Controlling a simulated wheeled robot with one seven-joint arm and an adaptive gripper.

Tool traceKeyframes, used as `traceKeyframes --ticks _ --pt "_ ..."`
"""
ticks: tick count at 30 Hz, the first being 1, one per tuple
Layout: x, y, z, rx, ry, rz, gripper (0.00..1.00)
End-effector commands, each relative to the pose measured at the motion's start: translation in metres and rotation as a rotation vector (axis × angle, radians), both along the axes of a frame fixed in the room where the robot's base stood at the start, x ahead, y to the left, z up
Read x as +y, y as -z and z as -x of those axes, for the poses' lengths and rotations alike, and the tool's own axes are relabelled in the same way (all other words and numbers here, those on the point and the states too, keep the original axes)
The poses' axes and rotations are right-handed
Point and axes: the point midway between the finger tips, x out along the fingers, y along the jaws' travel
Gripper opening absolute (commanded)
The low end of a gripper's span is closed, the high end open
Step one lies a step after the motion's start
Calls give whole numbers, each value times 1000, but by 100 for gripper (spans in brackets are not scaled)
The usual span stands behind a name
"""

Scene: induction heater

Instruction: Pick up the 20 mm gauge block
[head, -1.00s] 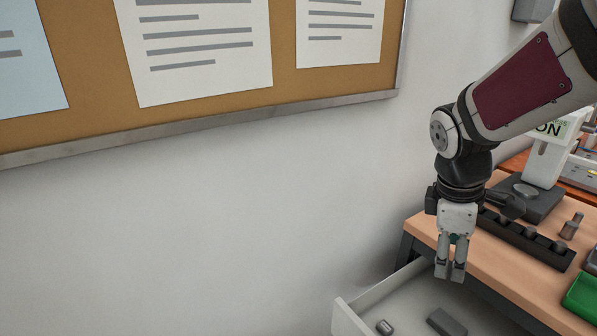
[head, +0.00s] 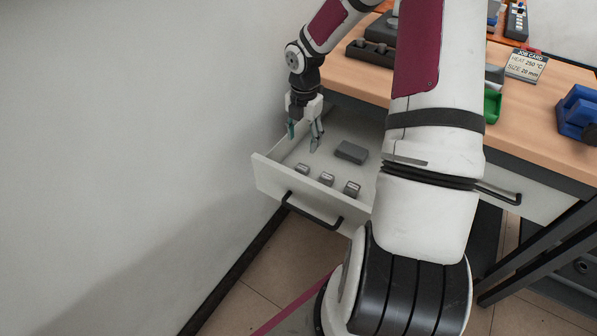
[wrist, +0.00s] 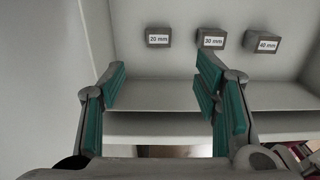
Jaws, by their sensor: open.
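The 20 mm gauge block (wrist: 158,37) is a small dark grey block with a white "20 mm" label. In the wrist view it stands on the drawer floor, leftmost in a row with the 30 mm block (wrist: 211,38) and the 40 mm block (wrist: 262,41). In the head view the leftmost small block (head: 303,170) appears to be it, though its label is unreadable there. My gripper (head: 303,137) is open and empty over the drawer's left rear part, apart from the blocks. In the wrist view its green-padded fingers (wrist: 161,85) are spread wide, with the 20 mm block beyond the tips.
The open white drawer (head: 267,172) has raised walls and a black handle (head: 312,211). A larger grey block (head: 351,152) lies inside, behind the small blocks. The wooden workbench (head: 530,120) overhangs the drawer's rear. A wall stands close on the left.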

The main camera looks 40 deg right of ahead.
Motion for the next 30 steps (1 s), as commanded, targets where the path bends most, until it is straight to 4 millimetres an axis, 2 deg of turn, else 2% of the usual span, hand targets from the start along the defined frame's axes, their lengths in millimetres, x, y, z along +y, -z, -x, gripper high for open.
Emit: traceKeyframes --ticks 3,9,19,27,30 --pt "1 27 0 4 0 -2 57" --pt "1 58 0 2 0 0 57" --pt "3 77 0 3 0 0 57" --pt "8 115 0 2 1 0 57" --pt "7 120 0 2 2 1 57"
